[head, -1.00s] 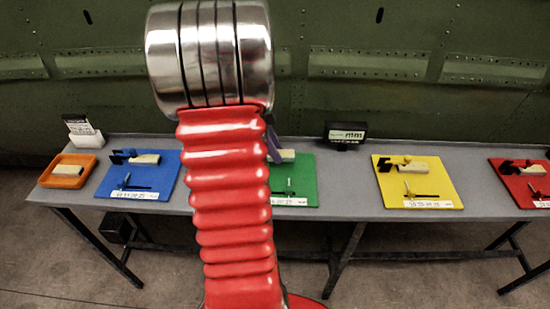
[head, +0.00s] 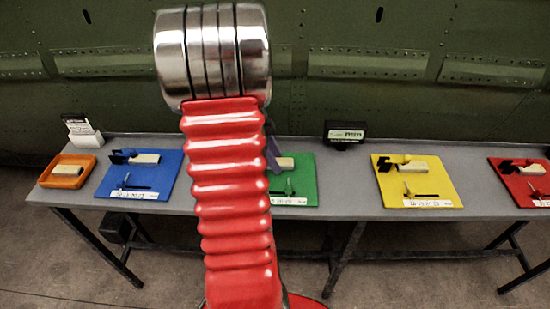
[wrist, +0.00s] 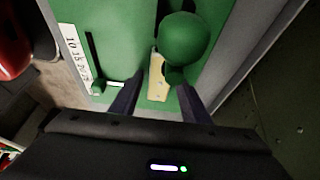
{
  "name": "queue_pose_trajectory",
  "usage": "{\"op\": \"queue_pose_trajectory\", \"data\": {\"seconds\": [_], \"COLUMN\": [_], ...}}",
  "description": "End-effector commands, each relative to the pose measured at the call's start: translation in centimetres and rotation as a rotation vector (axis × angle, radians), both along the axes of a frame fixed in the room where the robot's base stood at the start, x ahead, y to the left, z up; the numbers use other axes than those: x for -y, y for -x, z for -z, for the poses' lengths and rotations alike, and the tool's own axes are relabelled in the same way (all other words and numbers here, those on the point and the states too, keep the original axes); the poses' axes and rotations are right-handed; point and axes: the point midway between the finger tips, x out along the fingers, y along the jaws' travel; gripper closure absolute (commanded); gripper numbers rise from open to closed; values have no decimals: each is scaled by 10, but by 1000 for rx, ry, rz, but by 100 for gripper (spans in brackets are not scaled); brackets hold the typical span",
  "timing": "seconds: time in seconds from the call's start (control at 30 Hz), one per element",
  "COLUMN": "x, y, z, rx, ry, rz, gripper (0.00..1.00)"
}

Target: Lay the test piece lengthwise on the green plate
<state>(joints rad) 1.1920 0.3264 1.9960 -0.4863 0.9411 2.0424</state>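The green plate (head: 303,185) lies on the grey bench, partly hidden behind my red arm. A cream block (head: 285,164), which looks like the test piece, is on it beside my arm. In the wrist view the cream block (wrist: 157,80) lies on the green plate (wrist: 120,35), next to a round green knob (wrist: 185,45) that hides part of it. My gripper (wrist: 158,90) is open, with its two dark fingers apart on either side of the block's near end. I cannot tell whether they touch it. In the head view only a dark finger edge (head: 273,152) shows.
Blue (head: 140,180), yellow (head: 417,185) and red (head: 525,183) plates with cream blocks and dark fixtures share the bench. An orange tray (head: 67,183) with a cream block is at far left. A black display (head: 345,134) stands at the back edge, before the green fuselage wall.

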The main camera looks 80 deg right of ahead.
Motion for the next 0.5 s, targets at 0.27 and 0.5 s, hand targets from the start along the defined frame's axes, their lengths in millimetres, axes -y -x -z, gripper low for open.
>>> {"op": "queue_pose_trajectory", "data": {"seconds": [0.27, 0.5], "x": [0, 0], "y": [-1, -5], "z": [0, -12], "rx": [0, 0], "ry": [0, 2], "rz": [-1, -3], "gripper": [54, 54]}}
